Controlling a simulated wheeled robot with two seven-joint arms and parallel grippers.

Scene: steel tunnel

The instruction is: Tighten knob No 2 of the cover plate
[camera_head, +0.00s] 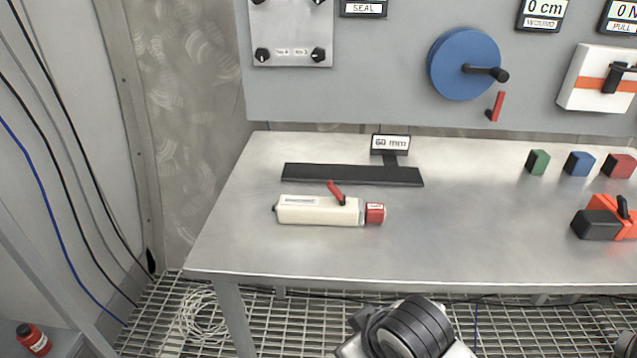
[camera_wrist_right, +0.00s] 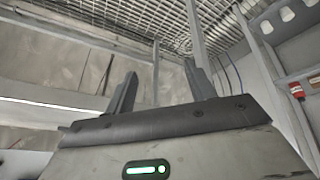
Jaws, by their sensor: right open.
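The cover plate (camera_head: 291,30) is a light panel on the grey wall board at the top of the head view, cut off by the upper edge. A black knob (camera_head: 262,55) sits at its lower left corner and another black knob (camera_head: 318,55) at its lower right. Small labels between them are too blurred to read surely. Parts of more knobs show at the top edge, so I cannot tell which is No 2. My right gripper (camera_wrist_right: 160,88) shows only in its wrist view, open and empty, fingers apart, away from the plate. My left gripper is not in view.
Below the board stands a steel table (camera_head: 300,255). It holds a cream box with red cap (camera_head: 318,210), a black bar (camera_head: 350,175), small coloured blocks (camera_head: 579,164) and an orange-black tool (camera_head: 602,222). A blue wheel (camera_head: 463,64) with a handle sticks out from the board.

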